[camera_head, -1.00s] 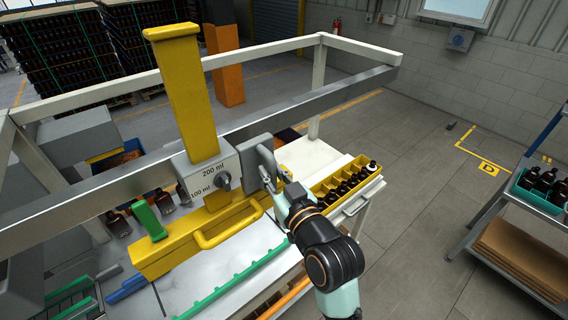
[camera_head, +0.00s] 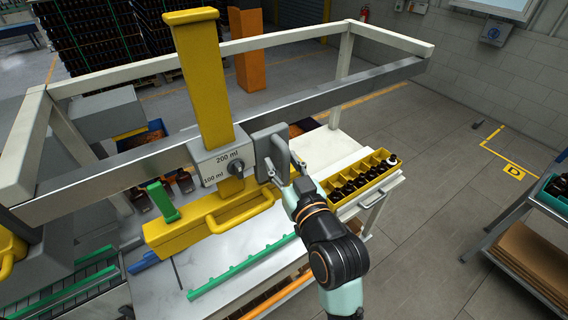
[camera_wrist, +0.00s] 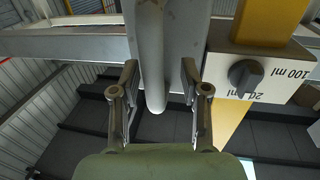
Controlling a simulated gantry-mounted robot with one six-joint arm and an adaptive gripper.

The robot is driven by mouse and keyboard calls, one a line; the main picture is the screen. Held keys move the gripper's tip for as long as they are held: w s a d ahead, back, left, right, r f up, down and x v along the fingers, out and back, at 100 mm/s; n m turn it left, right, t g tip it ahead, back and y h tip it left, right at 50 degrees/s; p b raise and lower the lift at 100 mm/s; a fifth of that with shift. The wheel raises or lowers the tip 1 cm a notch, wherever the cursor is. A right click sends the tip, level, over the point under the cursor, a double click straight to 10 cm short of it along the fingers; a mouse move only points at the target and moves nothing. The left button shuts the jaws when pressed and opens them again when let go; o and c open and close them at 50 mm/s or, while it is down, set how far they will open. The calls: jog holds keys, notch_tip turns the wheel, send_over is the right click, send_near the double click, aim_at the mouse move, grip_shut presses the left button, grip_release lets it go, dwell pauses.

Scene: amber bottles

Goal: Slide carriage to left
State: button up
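The carriage (camera_head: 222,158) is a grey box with a knob and 200 ml and 100 ml labels, on a yellow column. It sits on the grey gantry rail (camera_head: 110,187), left of its right end. A yellow bar with a yellow loop handle (camera_head: 242,216) hangs below it. A grey plate with an upright grey handle (camera_head: 279,152) is on the carriage's right side. My gripper (camera_head: 283,164) is at this handle. In the wrist view, its fingers (camera_wrist: 159,75) stand apart on either side of the handle (camera_wrist: 152,45), with gaps visible.
A yellow crate of dark bottles (camera_head: 331,198) stands right of my gripper. A green toothed strip (camera_head: 240,267) lies on the white table below the carriage. A green block (camera_head: 162,201) stands on the yellow bar. The rail extends left from the carriage toward a white frame post.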

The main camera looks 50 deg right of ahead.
jog(key=v, duration=1.2)
jog(key=w+a+f+n+g+y+p, duration=0.1)
jog(key=a+f+y, duration=0.1)
jog(key=a, duration=0.7)
jog(key=w+a+f+n+g+y+p, duration=0.1)
jog(key=w+a+f+n+y, duration=0.1)
jog(key=a, duration=0.6)
jog(key=w+a+f+n+g+y+p, duration=0.1)
jog(key=w+a+f+n+y, duration=0.1)
jog(key=a, duration=0.7)
jog(key=shift+a+g+y, duration=0.3)
jog(key=shift+g+y, duration=0.1)
jog(key=shift+y, duration=0.4)
